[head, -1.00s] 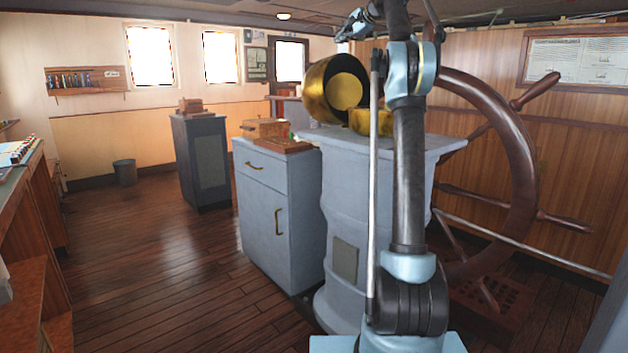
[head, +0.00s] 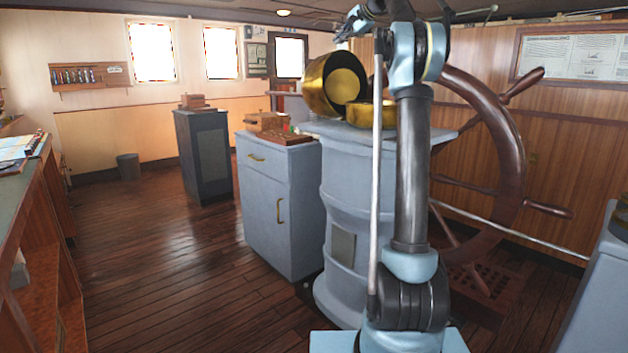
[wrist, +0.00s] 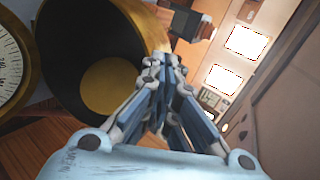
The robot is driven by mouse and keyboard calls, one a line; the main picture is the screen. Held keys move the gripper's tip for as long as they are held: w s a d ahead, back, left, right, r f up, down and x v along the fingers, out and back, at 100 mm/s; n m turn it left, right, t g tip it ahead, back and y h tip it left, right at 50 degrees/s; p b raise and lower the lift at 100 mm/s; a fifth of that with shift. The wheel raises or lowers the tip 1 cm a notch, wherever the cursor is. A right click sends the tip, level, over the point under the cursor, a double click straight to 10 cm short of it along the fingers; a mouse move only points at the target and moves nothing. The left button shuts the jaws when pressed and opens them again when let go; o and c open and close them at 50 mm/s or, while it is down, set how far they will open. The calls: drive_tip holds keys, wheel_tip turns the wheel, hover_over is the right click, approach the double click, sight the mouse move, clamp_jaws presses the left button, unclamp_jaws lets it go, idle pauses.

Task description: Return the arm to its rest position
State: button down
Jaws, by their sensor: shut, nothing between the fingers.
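My arm rises from the bottom middle of the head view and bends over at the top edge. Its upper end is partly cut off there. My gripper (head: 343,38) shows small at the top, above and in front of the brass hood (head: 318,88) in the picture. In the wrist view my gripper (wrist: 163,62) has its fingers together, with nothing between them. Behind the fingers, the open brass hood (wrist: 55,85) fills the left. Whether the fingers touch the hood I cannot tell; they overlap its rim in the picture.
The hood sits on a grey pedestal (head: 345,190), close to my arm. A wooden ship's wheel (head: 515,160) stands right of it. A grey cabinet (head: 277,205) stands left. A counter (head: 35,190) runs along the left edge. The wooden floor (head: 165,270) between is clear.

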drive_tip(key=s+d+f+n+g+h, duration=0.2)
drive_tip(key=s+f+n+g+h, duration=0.15)
drive_tip(key=s+f, duration=1.8)
drive_tip(key=s+d+f+n+g+h, duration=0.15)
drive_tip(key=s+f+n, duration=0.25)
drive_tip(key=s+f, duration=1.75)
drive_tip(key=s+d+f+h, duration=0.1)
drive_tip(key=s+d+f, duration=0.1)
drive_tip(key=s+f, duration=0.7)
drive_tip(key=s+d+f+n+g+h, duration=0.1)
drive_tip(key=s+d+f, duration=0.1)
drive_tip(key=s+f, duration=0.8)
drive_tip(key=shift+s+d+g+h, duration=0.2)
drive_tip(key=shift+d+g+h, duration=0.1)
drive_tip(key=shift+h, duration=0.1)
drive_tip(key=shift+a+n, duration=0.1)
drive_tip(key=shift+n, duration=0.25)
